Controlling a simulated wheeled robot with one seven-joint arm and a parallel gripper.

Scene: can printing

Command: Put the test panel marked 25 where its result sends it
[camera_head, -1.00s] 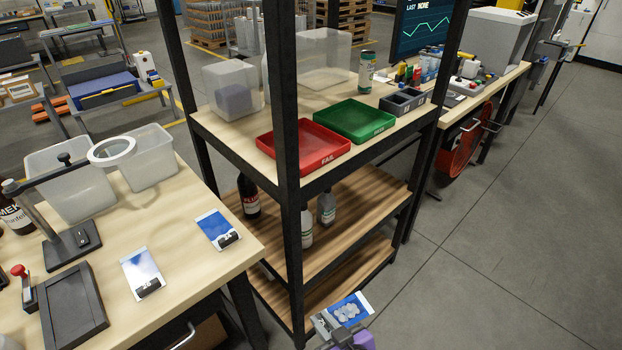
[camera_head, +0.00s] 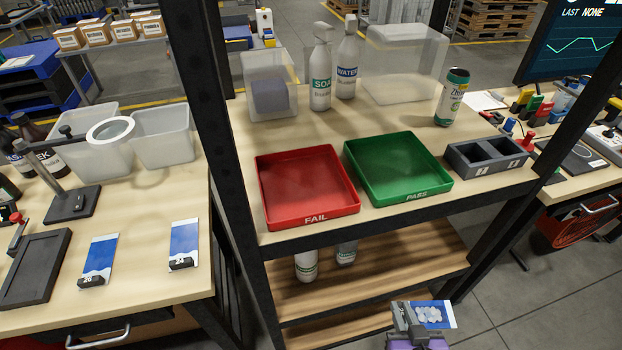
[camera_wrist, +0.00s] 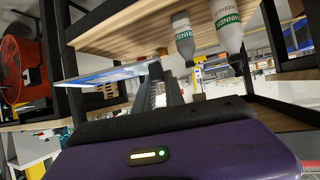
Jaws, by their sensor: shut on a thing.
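My gripper (camera_head: 408,318) is shut on a test panel (camera_head: 435,315), in front of the shelf's lower boards. The panel is blue with a pale, blotchy white patch; its number cannot be read. In the wrist view the panel (camera_wrist: 110,73) shows nearly edge-on between my fingers (camera_wrist: 160,88). The red FAIL tray (camera_head: 304,217) and green PASS tray (camera_head: 398,197) sit side by side on the shelf's upper board, both empty. Two other blue-and-white panels lie on the left table: one (camera_head: 101,257) with a mark that looks like 26, another (camera_head: 184,240) that looks like 24.
Black shelf posts (camera_head: 205,130) stand left and right of the trays. A grey two-slot holder (camera_head: 487,156) is right of the green tray. Behind are spray bottles (camera_head: 320,80), a can (camera_head: 452,97) and clear bins (camera_head: 405,60). Bottles stand on the lower board.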

